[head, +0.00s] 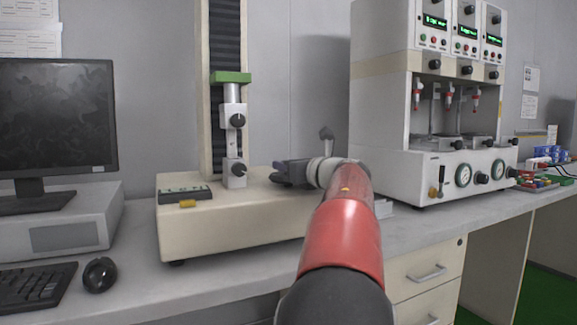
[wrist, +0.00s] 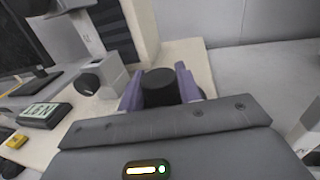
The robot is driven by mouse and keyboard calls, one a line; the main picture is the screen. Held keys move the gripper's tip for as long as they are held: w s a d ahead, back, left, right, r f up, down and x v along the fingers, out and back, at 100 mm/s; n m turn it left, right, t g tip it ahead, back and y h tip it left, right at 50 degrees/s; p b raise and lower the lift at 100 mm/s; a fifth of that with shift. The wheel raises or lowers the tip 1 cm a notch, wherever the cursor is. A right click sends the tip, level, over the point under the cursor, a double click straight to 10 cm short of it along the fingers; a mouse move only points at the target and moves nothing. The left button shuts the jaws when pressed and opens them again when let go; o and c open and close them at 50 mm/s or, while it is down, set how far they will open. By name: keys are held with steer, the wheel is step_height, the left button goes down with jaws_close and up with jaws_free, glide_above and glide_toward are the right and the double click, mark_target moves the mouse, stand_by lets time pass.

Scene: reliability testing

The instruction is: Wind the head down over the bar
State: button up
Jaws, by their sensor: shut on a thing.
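The test machine's green head (head: 230,77) sits on a tall column with a dark ribbed front. A silver shaft and an upper clamp block (head: 237,119) with a black knob hang below it. A lower clamp block (head: 234,174) stands on the cream base (head: 240,217). A thin upright bar (head: 233,146) shows between the blocks; whether it touches the upper one is unclear. My gripper (head: 288,172) is over the base, right of the lower clamp. In the wrist view, its purple fingers are shut on a black round knob (wrist: 160,86). The knob is hidden in the head view.
A monitor (head: 55,115), grey box (head: 60,225) and mouse (head: 99,274) are left. A large white instrument cabinet (head: 385,130) stands right. Bare bench lies in front of the base.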

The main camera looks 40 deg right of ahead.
stand_by(0.4)
steer(key=o, duration=0.9)
steer(key=shift+o, duration=0.2)
steer(key=s, duration=0.7)
steer(key=shift+s+a+b, duration=0.1)
steer(key=shift+s+b, duration=0.25)
steer(key=shift+s, duration=0.05)
